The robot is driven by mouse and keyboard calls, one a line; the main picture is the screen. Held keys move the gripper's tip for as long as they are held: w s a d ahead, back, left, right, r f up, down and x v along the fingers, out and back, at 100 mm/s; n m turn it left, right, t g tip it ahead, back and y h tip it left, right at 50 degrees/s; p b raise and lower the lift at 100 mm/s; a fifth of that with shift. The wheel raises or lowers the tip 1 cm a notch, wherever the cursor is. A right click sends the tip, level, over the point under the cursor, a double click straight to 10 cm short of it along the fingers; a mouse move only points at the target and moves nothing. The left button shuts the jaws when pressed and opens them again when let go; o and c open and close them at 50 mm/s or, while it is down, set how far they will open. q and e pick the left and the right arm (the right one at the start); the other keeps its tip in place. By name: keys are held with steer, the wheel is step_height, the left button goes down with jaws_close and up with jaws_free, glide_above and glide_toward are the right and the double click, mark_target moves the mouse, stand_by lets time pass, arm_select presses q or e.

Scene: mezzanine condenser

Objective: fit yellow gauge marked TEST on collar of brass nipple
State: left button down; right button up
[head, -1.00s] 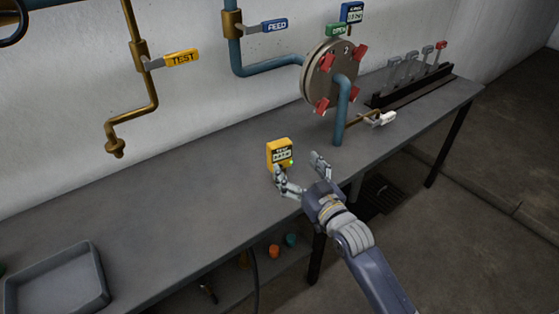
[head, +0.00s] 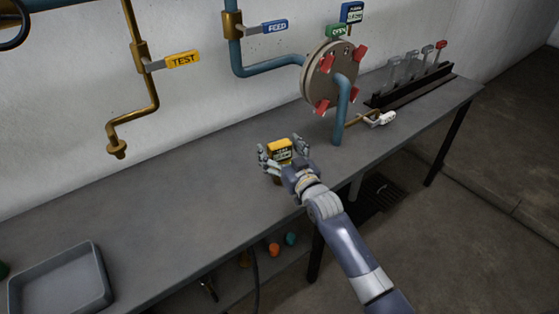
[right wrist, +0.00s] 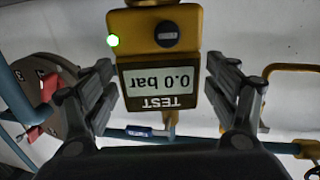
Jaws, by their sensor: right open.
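The yellow gauge (head: 280,146) stands on the bench. In the right wrist view the gauge (right wrist: 158,82) shows upside down, with TEST, a 0.0 bar display and a lit green light. My right gripper (head: 284,148) is open around it, one finger on each side. In the right wrist view gaps show between the fingers (right wrist: 160,95) and the gauge sides. The brass nipple (head: 116,148) points down at the end of the brass pipe at left, below the yellow TEST valve handle (head: 183,60). My left gripper is not in view.
A grey tray (head: 60,283) lies at the bench's left end. A round flange with red clamps (head: 331,76) and a blue pipe (head: 341,115) stand right of the gauge. A dark rack (head: 410,92) is at the far right. The bench (head: 170,195) is clear between tray and gauge.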

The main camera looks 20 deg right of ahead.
steer(key=shift+c, duration=0.6)
steer(key=c, duration=1.3)
steer(key=shift+r, duration=0.15)
